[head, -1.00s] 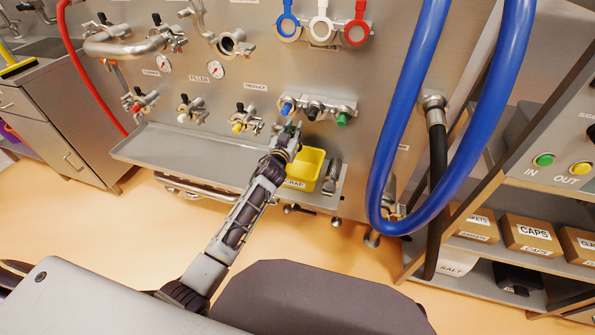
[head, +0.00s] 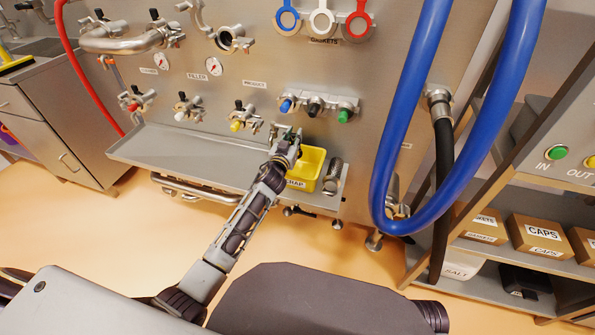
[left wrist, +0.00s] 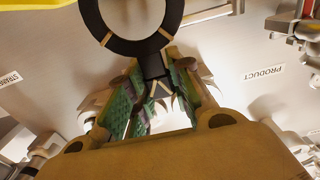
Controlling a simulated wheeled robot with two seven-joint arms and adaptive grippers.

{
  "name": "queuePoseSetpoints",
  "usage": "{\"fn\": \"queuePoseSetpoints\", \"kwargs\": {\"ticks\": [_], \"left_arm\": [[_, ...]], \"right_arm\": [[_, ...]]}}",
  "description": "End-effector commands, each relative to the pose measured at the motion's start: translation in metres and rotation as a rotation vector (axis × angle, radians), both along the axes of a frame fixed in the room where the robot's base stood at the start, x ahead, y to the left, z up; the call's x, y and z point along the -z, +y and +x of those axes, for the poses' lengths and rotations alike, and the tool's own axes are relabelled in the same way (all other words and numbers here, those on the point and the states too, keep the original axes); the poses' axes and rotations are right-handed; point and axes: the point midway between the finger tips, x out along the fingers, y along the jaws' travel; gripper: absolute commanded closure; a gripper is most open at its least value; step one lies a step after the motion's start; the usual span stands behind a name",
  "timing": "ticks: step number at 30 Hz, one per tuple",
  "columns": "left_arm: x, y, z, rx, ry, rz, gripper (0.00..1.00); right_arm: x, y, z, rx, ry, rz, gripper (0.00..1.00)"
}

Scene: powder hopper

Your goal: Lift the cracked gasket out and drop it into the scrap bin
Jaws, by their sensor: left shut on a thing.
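In the left wrist view my left gripper (left wrist: 153,88) is shut on the tab of the cracked gasket (left wrist: 133,47), a black ring with pale marks across it. The ring sticks out beyond the fingertips, and its top is cut off by the picture edge. In the head view my left gripper (head: 290,146) is at the left edge of the yellow scrap bin (head: 318,183), above the tray. I cannot make out the gasket there. A yellow edge, likely the bin, shows at the top left of the wrist view (left wrist: 30,4). My right gripper is not in view.
The bin stands on the right part of a steel tray (head: 190,152), beside a metal cylinder (head: 332,176). Valves with coloured knobs (head: 344,115) jut from the panel above. A thick blue hose (head: 385,150) hangs to the right. The tray's left part is clear.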

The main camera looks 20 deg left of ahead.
Motion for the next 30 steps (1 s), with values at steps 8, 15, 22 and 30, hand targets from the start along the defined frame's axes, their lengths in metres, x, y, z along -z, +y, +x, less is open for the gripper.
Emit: {"fn": "queuePoseSetpoints", "kwargs": {"ticks": [8,15,22,30], "left_arm": [[0.0004,0.0,0.0001,0.0,0.0,0.0,0.94],[0.0004,0.0001,0.0001,0.0,0.0,0.0,0.59],[0.0005,0.0001,0.0001,0.0,0.0,0.0,0.53],[0.0008,0.0001,-0.002,0.0,0.0,0.0,0.53]], "right_arm": [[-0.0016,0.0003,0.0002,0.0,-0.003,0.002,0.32],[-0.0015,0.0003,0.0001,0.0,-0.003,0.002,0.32],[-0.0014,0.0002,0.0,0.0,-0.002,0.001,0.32],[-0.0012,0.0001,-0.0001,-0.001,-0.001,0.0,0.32]]}}
